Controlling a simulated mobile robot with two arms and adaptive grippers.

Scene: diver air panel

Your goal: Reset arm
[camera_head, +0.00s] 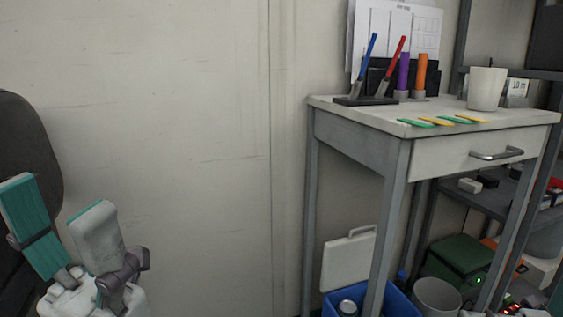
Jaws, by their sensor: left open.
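My left gripper (68,232) shows at the lower left, its two fingers apart and nothing between them. Its fingers point up, with teal pads on the inner faces. It is in front of a bare pale wall, well away from the desk. My right gripper is not in this view.
A small grey desk (345,118) stands at the right, holding pens, a white cup (487,89) and green and yellow strips (440,121). A blue bin (400,301) and a green box (460,262) are below. A dark rounded shape (28,140) is at the left edge. The space between is clear.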

